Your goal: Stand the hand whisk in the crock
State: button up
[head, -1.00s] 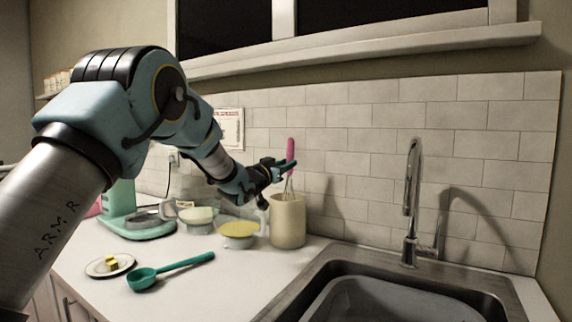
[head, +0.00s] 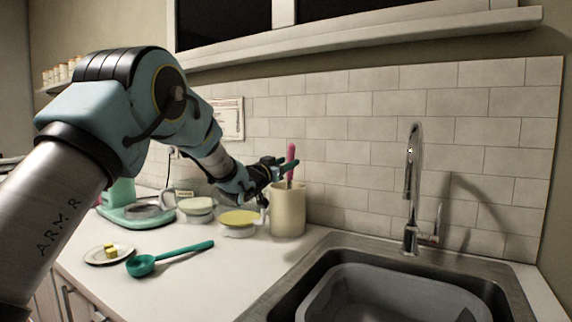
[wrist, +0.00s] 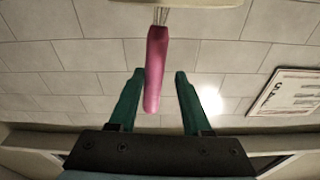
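The hand whisk stands in the crock (head: 288,212), its pink handle (head: 291,153) upright above the rim and its wire end mostly hidden inside. In the wrist view the pink handle (wrist: 157,68) is between the green fingers, with a gap on each side. A short piece of the wires shows next to the crock's pale rim (wrist: 205,3). My gripper (head: 288,166) is above the crock, beside the handle. Its fingers (wrist: 159,73) are apart and hold nothing.
Two bowls, one pale (head: 197,209) and one yellow-topped (head: 239,221), stand left of the crock. A mint stand mixer (head: 135,215), a small plate (head: 93,256) and a green ladle (head: 180,255) are farther left. The sink (head: 335,262) and faucet (head: 411,190) are at the right.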

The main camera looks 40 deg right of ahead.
jog(key=shift+o, duration=0.8)
jog(key=b+v, duration=0.3)
jog(key=v, duration=0.7)
jog(key=shift+s+a, duration=0.15)
jog(key=shift+a, duration=0.2)
jog(key=shift+f, duration=0.15)
